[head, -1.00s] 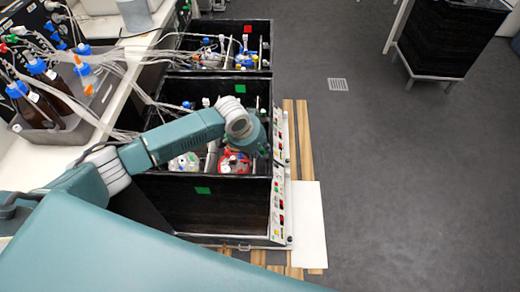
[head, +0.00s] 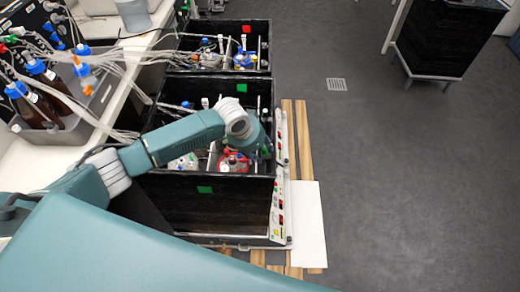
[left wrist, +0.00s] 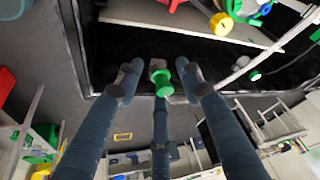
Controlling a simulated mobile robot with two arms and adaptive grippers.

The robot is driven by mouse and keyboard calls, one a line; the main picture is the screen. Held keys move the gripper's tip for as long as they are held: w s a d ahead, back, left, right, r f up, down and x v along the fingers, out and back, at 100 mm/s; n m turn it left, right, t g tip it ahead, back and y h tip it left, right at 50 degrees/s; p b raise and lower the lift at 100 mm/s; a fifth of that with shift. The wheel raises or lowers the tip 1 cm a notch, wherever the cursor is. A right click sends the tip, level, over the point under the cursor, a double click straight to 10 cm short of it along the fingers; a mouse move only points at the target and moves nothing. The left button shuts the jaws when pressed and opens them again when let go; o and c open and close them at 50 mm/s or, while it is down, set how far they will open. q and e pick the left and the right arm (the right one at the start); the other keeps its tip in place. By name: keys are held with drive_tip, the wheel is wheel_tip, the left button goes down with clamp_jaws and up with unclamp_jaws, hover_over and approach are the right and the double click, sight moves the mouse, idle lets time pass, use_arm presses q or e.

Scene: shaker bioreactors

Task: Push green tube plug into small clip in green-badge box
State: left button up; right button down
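The green plug (left wrist: 162,82) shows in the left wrist view, upright in the picture, with a small pale clip-like piece (left wrist: 157,65) directly behind it. I cannot tell whether the plug is seated in that piece. My left gripper (left wrist: 160,92) has its dark blue fingers around the plug, with visible gaps between the two side fingertips and the plug. In the head view my left arm reaches over the green-badge box (head: 190,205), its wrist above the box's right part, and the fingers are mostly hidden. My right gripper is not in view.
A red-badge box (head: 200,28) stands behind. Inside the green-badge box are a red-rimmed vessel (head: 233,163) and other bottles and tubing. A tray of brown bottles (head: 55,135) stands on the left bench.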

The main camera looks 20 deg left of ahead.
use_arm(q)
drive_tip(key=shift+s+a+f, duration=0.3)
drive_tip(key=shift+s+f, duration=0.25)
drive_tip(key=shift+f, duration=0.2)
drive_tip(key=w+v, duration=0.1)
drive_tip(key=v, duration=1.1)
drive_tip(key=shift+d+r, duration=0.2)
drive_tip(key=shift+r, duration=0.4)
